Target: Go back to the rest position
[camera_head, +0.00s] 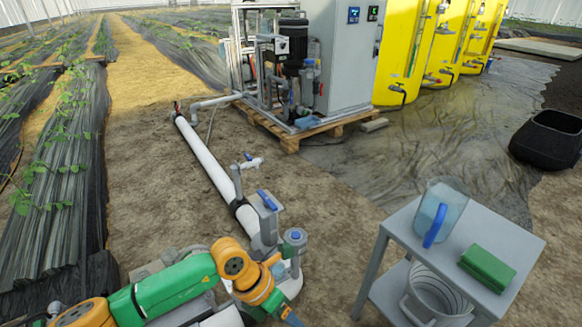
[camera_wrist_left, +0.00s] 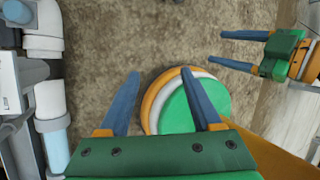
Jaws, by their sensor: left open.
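My left arm comes in from the left at the bottom of the head view, bent over the near end of the white pipe. One blue finger of the left gripper shows at the bottom edge there; the rest is hidden. In the left wrist view my left gripper (camera_wrist_left: 160,73) is open, its two blue fingers apart with nothing held between them. My right gripper (camera_wrist_left: 224,47) shows at the upper right of that view, fingers apart and empty. It is not visible in the head view.
The white pipe (camera_head: 208,160) with blue-handled valves (camera_head: 267,200) lies beside my left arm. Bare soil lies between pipe and cart.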

